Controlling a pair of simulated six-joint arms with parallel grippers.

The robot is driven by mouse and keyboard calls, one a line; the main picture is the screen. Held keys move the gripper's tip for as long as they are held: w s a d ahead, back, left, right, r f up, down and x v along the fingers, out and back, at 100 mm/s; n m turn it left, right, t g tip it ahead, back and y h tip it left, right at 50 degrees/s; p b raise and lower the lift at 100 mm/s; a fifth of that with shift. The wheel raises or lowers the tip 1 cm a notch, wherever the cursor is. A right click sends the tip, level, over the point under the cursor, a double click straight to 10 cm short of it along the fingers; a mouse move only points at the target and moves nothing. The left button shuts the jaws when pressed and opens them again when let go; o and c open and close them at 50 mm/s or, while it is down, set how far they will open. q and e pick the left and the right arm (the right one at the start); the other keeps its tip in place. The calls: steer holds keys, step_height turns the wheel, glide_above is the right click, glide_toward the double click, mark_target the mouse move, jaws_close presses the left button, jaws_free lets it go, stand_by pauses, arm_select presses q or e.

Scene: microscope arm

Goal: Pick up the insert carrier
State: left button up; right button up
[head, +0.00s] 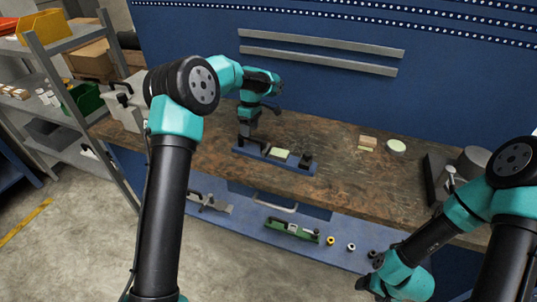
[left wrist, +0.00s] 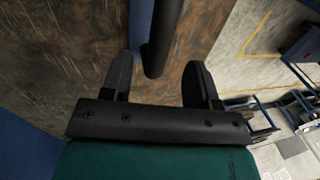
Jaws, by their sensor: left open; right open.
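A blue carrier (head: 259,158) lies on the wooden bench, with a pale greenish block and dark end pieces on it. I take it to be the insert carrier. My left gripper (head: 247,133) is over its left end, pointing down with its fingers apart. In the left wrist view a dark upright bar (left wrist: 163,40) shows between the open fingers of the left gripper (left wrist: 160,85); I cannot tell if they touch it. A blue strip shows behind the bar. My right gripper (head: 371,285) is open and empty at the lower right, away from the carrier.
The wooden bench (head: 345,185) holds small blocks (head: 367,142), a pale disc (head: 396,146) and dark items at its right end. A lower blue shelf holds a green fixture (head: 292,231) and small rings. A blue wall stands behind; metal shelving stands at left.

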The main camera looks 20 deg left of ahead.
arm_select(q)
steer(key=shift+f, duration=0.45)
steer(key=shift+s+f, duration=0.25)
steer(key=shift+f, duration=1.05)
steer(key=shift+s+f, duration=0.25)
steer(key=shift+f, duration=1)
jaws_close()
steer(key=shift+r, duration=0.1)
